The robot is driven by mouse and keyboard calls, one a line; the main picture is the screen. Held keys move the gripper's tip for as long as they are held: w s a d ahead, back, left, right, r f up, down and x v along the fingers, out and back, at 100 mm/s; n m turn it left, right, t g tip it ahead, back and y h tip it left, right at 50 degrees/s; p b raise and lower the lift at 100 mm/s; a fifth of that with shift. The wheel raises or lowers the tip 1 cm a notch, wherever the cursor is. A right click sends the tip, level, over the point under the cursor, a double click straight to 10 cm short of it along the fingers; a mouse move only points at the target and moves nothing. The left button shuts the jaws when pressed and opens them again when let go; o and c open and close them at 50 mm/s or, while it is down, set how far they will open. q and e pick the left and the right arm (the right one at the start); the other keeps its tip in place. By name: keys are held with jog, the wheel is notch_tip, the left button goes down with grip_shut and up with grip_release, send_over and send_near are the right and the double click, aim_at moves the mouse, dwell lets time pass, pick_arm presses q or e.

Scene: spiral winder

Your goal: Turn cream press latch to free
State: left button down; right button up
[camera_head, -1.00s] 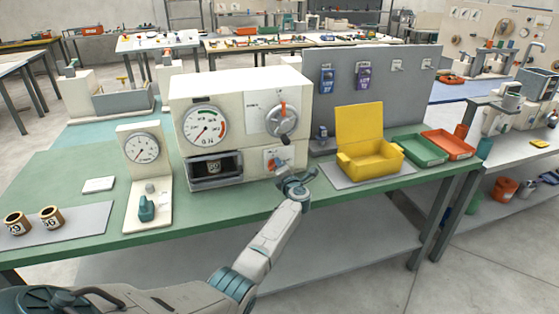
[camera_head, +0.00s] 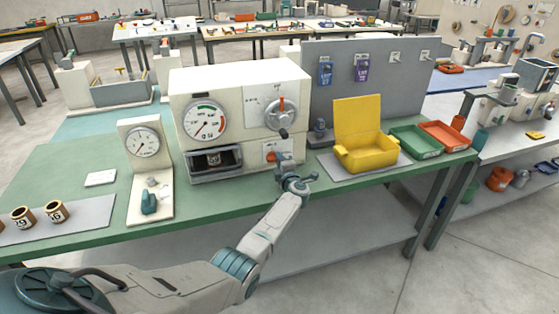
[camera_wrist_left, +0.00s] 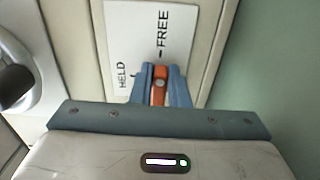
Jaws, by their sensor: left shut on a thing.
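The cream press (camera_head: 240,90) stands on the green bench, with a gauge and a dial on its front. Its latch is a small orange lever (camera_wrist_left: 160,92), low on the right of the front, on a white plate (camera_wrist_left: 148,30) marked HELD and FREE. My left gripper (camera_head: 279,164) is at that plate in the head view. In the left wrist view the gripper (camera_wrist_left: 160,88) is shut on the latch, its fingers on both sides. The latch lies in line with the FREE mark there. The fingers hide part of it. My right gripper is not in view.
The dial's dark knob (camera_wrist_left: 14,86) is close to the left of my gripper. A yellow open box (camera_head: 365,150) stands right of the press, with green (camera_head: 413,142) and orange (camera_head: 445,136) trays beyond. A small gauge stand (camera_head: 145,160) stands left.

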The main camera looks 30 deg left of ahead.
pick_arm(q)
jog(key=shift+f, duration=0.1)
jog(key=c, duration=1.4)
grip_release()
jog(key=v, duration=0.9)
jog(key=shift+s+d, duration=0.1)
jog(key=shift+d, duration=0.05)
jog(key=shift+s+d, duration=0.5)
jog(key=shift+d, duration=0.05)
